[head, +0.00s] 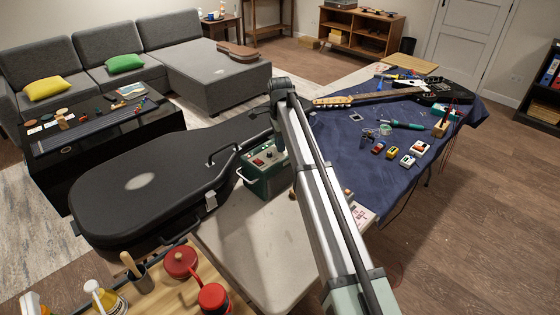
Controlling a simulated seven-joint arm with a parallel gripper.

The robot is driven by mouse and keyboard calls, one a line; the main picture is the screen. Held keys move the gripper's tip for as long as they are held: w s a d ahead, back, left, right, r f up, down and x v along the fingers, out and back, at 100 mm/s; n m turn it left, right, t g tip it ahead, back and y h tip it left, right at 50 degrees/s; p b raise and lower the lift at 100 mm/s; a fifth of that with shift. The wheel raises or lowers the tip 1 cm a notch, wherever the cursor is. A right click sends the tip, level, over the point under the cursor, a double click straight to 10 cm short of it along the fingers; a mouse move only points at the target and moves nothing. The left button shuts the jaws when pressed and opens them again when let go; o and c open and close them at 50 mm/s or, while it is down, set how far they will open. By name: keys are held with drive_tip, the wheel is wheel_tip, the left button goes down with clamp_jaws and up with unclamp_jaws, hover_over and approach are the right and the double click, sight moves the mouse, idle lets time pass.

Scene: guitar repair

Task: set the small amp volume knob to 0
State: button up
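A small green amp (268,182) with a light handle stands on the pale tabletop, beside the black guitar case. Its top panel (261,159) has small red and light details. They are too small to tell which is the volume knob or where it points. My arm reaches up from the lower right, bends at the top and comes down over the amp's right part. My gripper (279,146) is a small dark shape at the panel's right side. I cannot tell whether it touches a knob, and its fingers are not clear. My arm hides the amp's right edge.
The black guitar case (150,188) lies close on the left. A blue cloth (345,165) on the right carries an electric guitar (375,97), pedals (393,152) and tools. Red pots (181,262) stand in front. Bare tabletop (250,240) lies before the amp.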

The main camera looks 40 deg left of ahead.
drive_tip(key=shift+c, duration=1.3)
drive_tip(key=n, duration=1.2)
drive_tip(key=o, duration=0.5)
drive_tip(key=m, duration=0.8)
